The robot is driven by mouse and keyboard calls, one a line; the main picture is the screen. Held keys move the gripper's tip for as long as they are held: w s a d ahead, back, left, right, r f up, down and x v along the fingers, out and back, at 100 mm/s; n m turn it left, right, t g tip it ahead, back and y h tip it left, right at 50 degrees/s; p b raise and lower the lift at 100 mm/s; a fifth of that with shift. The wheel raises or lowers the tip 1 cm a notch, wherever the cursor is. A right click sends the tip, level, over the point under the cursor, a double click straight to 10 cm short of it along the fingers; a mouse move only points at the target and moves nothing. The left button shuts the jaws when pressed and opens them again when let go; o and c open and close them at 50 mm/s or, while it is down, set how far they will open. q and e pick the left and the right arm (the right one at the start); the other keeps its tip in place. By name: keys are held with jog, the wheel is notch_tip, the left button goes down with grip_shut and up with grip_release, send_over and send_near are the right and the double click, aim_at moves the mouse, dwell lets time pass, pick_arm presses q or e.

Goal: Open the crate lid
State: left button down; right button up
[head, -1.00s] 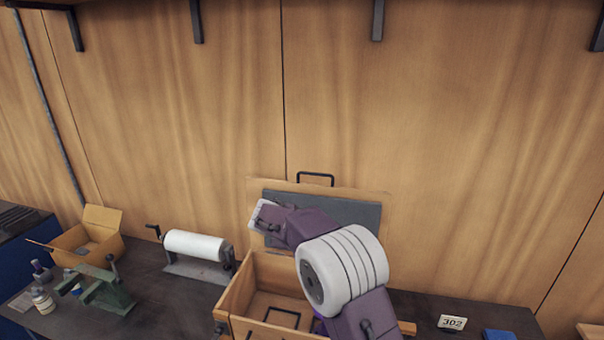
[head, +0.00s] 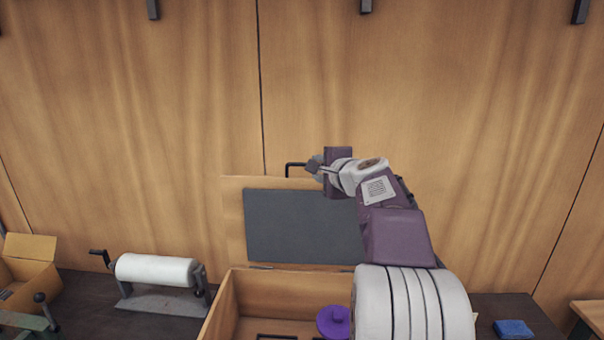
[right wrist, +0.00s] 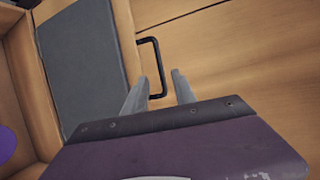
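The wooden crate (head: 228,307) stands open on the bench. Its lid (head: 232,215), with a dark grey inner panel (head: 300,228), stands raised at the crate's back edge, in front of the wall. A black handle (head: 288,169) sticks up from the lid's top edge, partly hidden by my right gripper (head: 317,169). In the right wrist view, the fingers of the right gripper (right wrist: 157,92) are spread apart, with part of the handle (right wrist: 153,46) showing between them. I cannot tell whether they touch it. My left gripper is out of view.
A purple knobbed object (head: 333,322) is inside the crate. A white roll on a stand (head: 155,269) and a cardboard box (head: 30,270) are to the left. A blue block (head: 513,329) lies to the right. The wooden wall (head: 120,130) is close behind the lid.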

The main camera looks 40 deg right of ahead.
aim_at(305, 164)
jog(key=p+x, duration=0.1)
jog(key=x, duration=0.2)
jog(key=p+x, duration=0.1)
jog(key=x, duration=0.1)
jog(key=p+x, duration=0.1)
jog(key=x, duration=0.2)
jog(key=shift+w+a, duration=0.25)
jog(key=shift+w, duration=0.2)
jog(key=shift+w+d+f, duration=0.15)
jog(key=shift+w+d, duration=0.05)
jog(key=shift+d, duration=0.25)
jog(key=shift+a, duration=0.2)
jog(key=shift+c, duration=0.6)
jog(key=shift+w, duration=0.1)
grip_shut()
jog(key=shift+f, duration=0.1)
